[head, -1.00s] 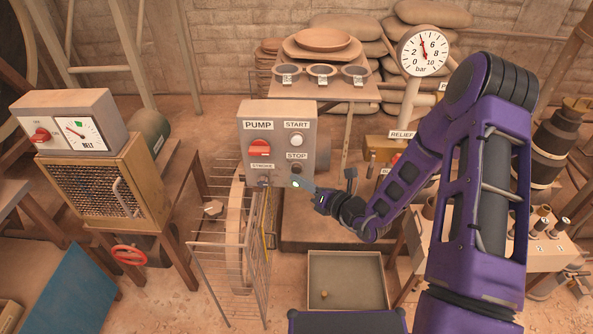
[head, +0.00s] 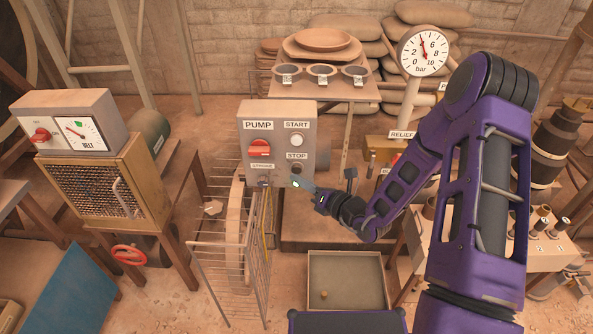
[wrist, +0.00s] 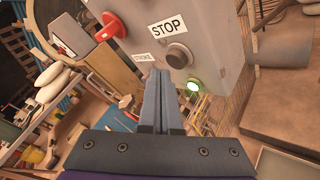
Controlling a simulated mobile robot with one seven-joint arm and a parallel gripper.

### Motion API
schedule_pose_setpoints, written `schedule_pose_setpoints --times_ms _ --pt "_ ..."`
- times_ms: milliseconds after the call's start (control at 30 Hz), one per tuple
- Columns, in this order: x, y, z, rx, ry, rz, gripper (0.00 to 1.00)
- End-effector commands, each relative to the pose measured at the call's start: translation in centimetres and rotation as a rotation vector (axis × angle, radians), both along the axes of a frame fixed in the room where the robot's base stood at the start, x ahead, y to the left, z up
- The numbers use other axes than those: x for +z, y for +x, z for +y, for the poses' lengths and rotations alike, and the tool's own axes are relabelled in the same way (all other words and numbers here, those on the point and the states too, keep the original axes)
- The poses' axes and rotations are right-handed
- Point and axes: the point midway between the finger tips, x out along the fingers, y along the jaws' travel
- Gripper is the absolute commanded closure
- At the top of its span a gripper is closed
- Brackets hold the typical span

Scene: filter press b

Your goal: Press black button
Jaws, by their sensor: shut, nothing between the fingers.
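The black button (head: 296,170) is a dark round knob under the STOP label on the grey PUMP box (head: 250,112). In the wrist view the black button (wrist: 179,56) sits on the box face, just above and right of my fingertips. My gripper (head: 298,184) is shut and empty, in front of the lower right part of the box. In the wrist view its two fingers (wrist: 162,74) are together and point toward the box below the button. They look apart from the button; the exact gap to the box face cannot be told.
A white START button (head: 296,140) is above the black one. A red rotary knob (head: 260,148) is left of it. A lit green lamp (wrist: 193,85) shows below the button.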

Motion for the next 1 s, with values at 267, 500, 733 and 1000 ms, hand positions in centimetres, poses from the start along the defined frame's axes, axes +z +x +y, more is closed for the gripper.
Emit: schedule_pose_setpoints --times_ms 267,500,733,1000 --pt "0.00 0.00 0.00 0.000 0.000 0.000 1.00" --pt "0.00 0.00 0.00 0.000 0.000 0.000 1.00" --pt "0.05 0.50 -0.01 0.000 0.001 -0.001 1.00" --pt "0.01 0.86 -0.01 0.001 0.000 0.000 1.00"
